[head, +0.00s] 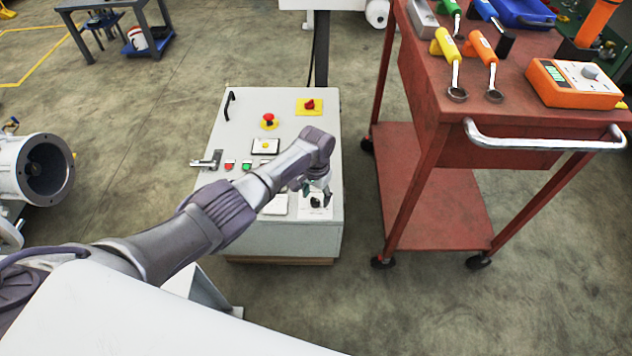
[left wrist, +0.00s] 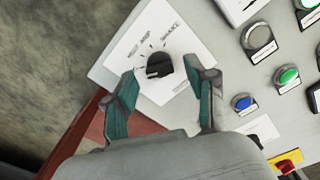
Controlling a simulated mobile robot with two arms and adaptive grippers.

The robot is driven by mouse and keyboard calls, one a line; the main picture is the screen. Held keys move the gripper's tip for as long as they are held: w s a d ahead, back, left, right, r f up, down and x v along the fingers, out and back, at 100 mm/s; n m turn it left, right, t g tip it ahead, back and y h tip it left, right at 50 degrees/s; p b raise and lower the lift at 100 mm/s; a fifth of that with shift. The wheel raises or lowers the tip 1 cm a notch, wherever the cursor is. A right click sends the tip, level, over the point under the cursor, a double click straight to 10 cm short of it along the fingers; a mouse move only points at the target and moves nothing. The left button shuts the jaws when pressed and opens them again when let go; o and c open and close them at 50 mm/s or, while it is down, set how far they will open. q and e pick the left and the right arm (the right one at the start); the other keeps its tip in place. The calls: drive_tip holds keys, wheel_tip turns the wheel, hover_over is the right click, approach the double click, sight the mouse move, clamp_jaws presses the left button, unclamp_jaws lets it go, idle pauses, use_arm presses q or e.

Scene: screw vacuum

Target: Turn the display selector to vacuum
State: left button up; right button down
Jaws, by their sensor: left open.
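The display selector (left wrist: 159,66) is a black rotary knob on a white label plate with printed marks around it, in the left wrist view. In the head view the selector (head: 315,202) sits at the near right corner of the grey control cabinet (head: 235,238). My left gripper (left wrist: 164,92) is open, its two green-padded fingers on either side of the knob's near side. In the head view my left gripper (head: 316,190) is just above the selector. The label's small print is blurred. My right gripper is not in view.
The cabinet panel also carries a red emergency button (head: 269,121), a red switch on a yellow plate (head: 309,105), a green button (left wrist: 287,76) and a blue button (left wrist: 243,102). A red tool cart (head: 440,185) stands close on the right.

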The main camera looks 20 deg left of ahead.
sight(316, 199)
use_arm(q)
wheel_tip(316, 199, up, 11)
idle(0.4)
drive_tip(key=shift+s, duration=0.1)
